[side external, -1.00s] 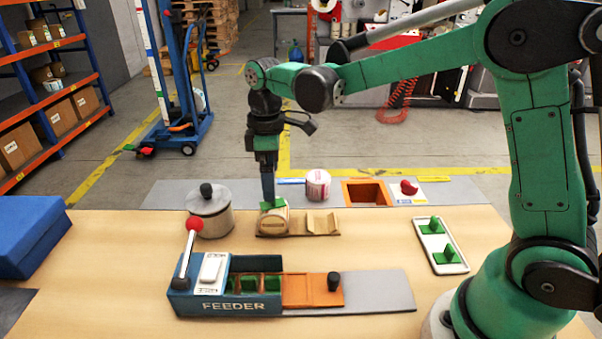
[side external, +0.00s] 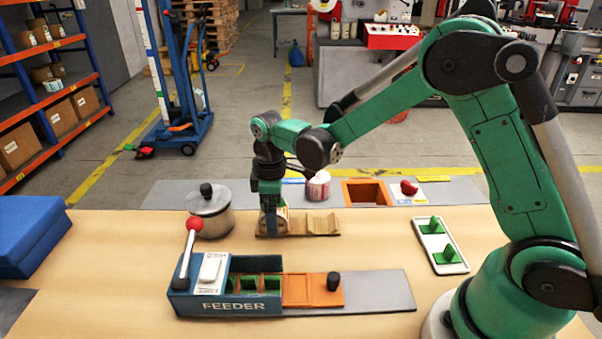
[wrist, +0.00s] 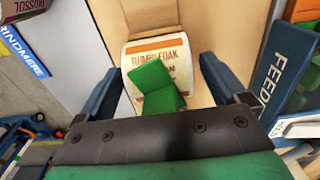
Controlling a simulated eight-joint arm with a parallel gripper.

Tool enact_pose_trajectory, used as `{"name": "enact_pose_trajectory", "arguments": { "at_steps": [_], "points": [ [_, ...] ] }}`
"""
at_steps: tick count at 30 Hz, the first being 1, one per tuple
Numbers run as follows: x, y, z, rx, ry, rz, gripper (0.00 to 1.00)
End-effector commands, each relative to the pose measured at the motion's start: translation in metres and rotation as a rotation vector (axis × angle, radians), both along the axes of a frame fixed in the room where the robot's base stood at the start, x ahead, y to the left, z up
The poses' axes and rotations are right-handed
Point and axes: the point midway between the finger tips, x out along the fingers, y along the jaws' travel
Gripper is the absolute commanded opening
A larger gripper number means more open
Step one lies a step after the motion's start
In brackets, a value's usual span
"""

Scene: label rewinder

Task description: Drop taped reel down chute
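The cream reel (wrist: 147,52) with an orange band and printed label sits in the left seat of a wooden cradle (side external: 322,223). A green tape piece (wrist: 158,88) lies over the reel's near side. In the side view the reel (side external: 284,217) is partly hidden by my gripper (side external: 271,226). My gripper is down at the reel, and its blue fingers (wrist: 162,72) stand apart on either side of it. A firm hold is not visible. The chute (side external: 367,193) is a square orange-rimmed opening to the right, behind the cradle.
A white and red roll (side external: 318,186) stands behind the cradle, close to my wrist. A lidded metal pot (side external: 210,212) stands left of it. The blue feeder (side external: 228,300) is in front. A white tray (side external: 441,247) with green pieces lies right. A red knob (side external: 409,188) is beside the chute.

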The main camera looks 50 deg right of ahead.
Motion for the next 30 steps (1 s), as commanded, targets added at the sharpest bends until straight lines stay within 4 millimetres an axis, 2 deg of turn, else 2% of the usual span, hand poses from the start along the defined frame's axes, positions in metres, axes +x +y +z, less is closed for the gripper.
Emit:
{"name": "enact_pose_trajectory", "arguments": {
  "at_steps": [1, 3, 5, 11, 30],
  "points": [
    [0.000, 0.000, 0.000, 0.000, 0.000, 0.000, 0.75],
    [0.000, 0.000, 0.000, 0.000, 0.000, 0.000, 0.55],
    [0.000, 0.000, 0.000, 0.000, 0.000, 0.000, 0.40],
    [0.000, 0.000, 0.003, 0.000, 0.000, 0.000, 0.40],
    [0.000, 0.000, 0.052, 0.000, 0.000, 0.000, 0.40]
  ]
}}
